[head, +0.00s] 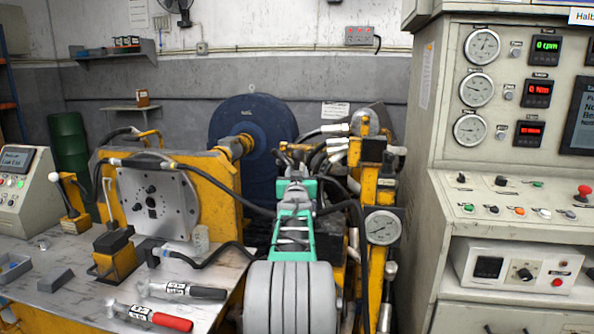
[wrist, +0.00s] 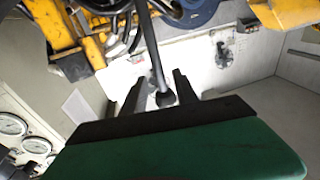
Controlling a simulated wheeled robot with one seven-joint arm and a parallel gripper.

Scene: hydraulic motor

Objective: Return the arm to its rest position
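My arm reaches forward from the bottom middle of the head view, with grey ribbed and teal links (head: 295,238) in front of the yellow machinery. In the wrist view my gripper (wrist: 159,76) has a green body and two dark fingers standing apart. A dark rod with a rounded end (wrist: 165,98) shows between the fingers. I cannot tell whether it lies in the gap or behind it, and nothing is clearly gripped. In the head view the fingertips are hard to make out among hoses.
A yellow rig with a round metal plate (head: 157,200) stands left of my arm, and a gauge post (head: 382,228) stands close on the right. A control cabinet (head: 510,110) fills the right. Tools with black and red handles (head: 172,321) lie on the left bench (head: 60,285).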

